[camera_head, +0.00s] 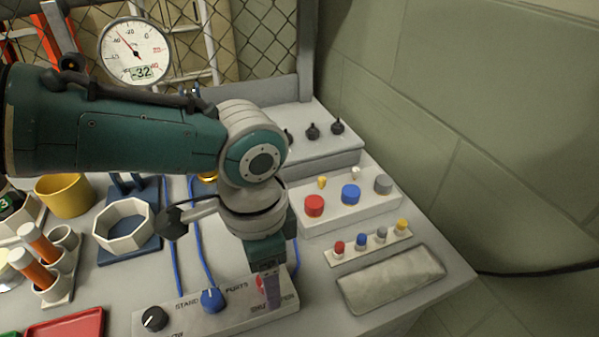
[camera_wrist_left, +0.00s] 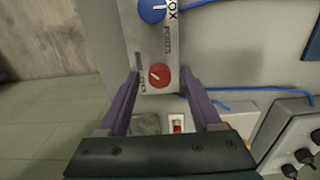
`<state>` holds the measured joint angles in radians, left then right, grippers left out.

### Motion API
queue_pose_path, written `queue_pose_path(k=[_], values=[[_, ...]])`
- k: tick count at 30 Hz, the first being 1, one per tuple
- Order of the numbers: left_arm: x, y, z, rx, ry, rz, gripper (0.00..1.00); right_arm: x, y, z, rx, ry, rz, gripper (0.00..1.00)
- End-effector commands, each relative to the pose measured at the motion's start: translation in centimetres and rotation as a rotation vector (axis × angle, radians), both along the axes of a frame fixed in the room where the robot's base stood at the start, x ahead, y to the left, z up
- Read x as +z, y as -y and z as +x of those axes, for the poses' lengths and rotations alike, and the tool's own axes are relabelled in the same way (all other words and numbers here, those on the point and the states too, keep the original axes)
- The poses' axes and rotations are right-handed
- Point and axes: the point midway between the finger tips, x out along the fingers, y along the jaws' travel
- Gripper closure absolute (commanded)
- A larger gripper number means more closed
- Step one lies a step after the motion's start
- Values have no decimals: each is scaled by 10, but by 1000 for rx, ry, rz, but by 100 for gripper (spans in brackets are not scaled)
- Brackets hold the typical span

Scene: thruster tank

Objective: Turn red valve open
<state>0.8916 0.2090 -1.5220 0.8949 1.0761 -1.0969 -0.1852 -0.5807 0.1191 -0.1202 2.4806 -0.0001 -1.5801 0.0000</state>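The red valve (camera_wrist_left: 160,75) is a round knob with a pale pointer line, on a grey panel (camera_wrist_left: 149,45) with lettering beside it. In the head view only a sliver of the red valve (camera_head: 261,281) shows behind my gripper, at the right end of the panel (camera_head: 190,318). My left gripper (camera_head: 268,288) points down over it. In the wrist view the purple fingers of the left gripper (camera_wrist_left: 160,84) are open, one on each side of the knob with visible gaps. I cannot tell their height against the knob. My right gripper is not in view.
A blue knob (camera_head: 212,299) and a black knob (camera_head: 154,318) sit left on the same panel. Blue cables run behind it. A block with red and blue caps (camera_head: 350,205), a small capped strip (camera_head: 370,248) and a grey pad (camera_head: 391,279) lie to the right. A gauge (camera_head: 135,51) reads -32.

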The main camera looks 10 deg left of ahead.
Motion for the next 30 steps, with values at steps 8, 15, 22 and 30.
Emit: queue_pose_path(k=[8, 15, 22, 30], values=[[0, 0, 0, 1, 0, 0, 67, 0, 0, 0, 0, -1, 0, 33], [0, 0, 0, 1, 0, 0, 94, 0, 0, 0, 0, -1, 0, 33], [0, 0, 0, 1, 0, 0, 100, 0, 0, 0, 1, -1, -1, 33], [0, 0, 0, 30, -1, -1, 100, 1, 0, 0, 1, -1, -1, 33]])
